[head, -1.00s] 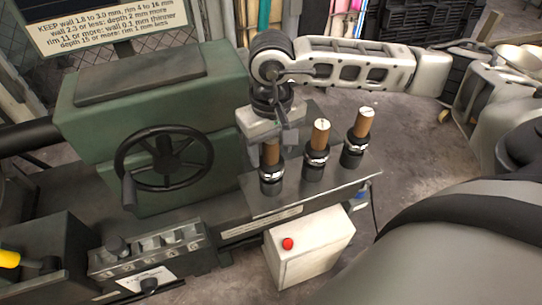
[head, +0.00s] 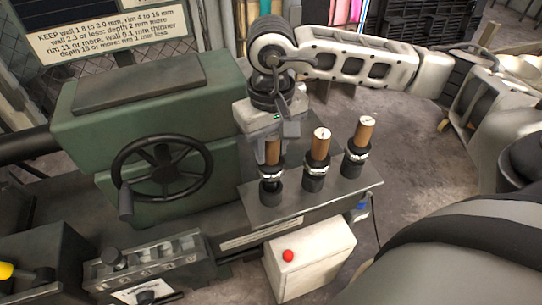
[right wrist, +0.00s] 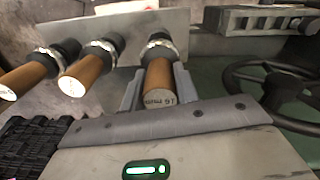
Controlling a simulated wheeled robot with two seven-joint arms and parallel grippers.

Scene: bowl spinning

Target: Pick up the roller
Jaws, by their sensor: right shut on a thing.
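Three rollers with brown wooden handles, metal rings and black lower ends stand in a row on a grey metal shelf (head: 345,193). My right gripper (head: 272,158) is shut on the left roller (head: 273,149), its fingers on either side of the handle. This roller is upright and appears raised a little, its lower end still at or just above its black holder (head: 271,193). In the right wrist view its handle (right wrist: 159,77), with print on the end face, sits between the fingers. The middle roller (head: 320,145) and right roller (head: 363,133) stand untouched. My left gripper is out of view.
A green machine housing (head: 215,105) with a black handwheel (head: 160,168) stands close left of the gripper. A white box with a red button (head: 288,256) is below the shelf. A lever panel (head: 150,262) is at lower left. A sign (head: 110,35) hangs behind.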

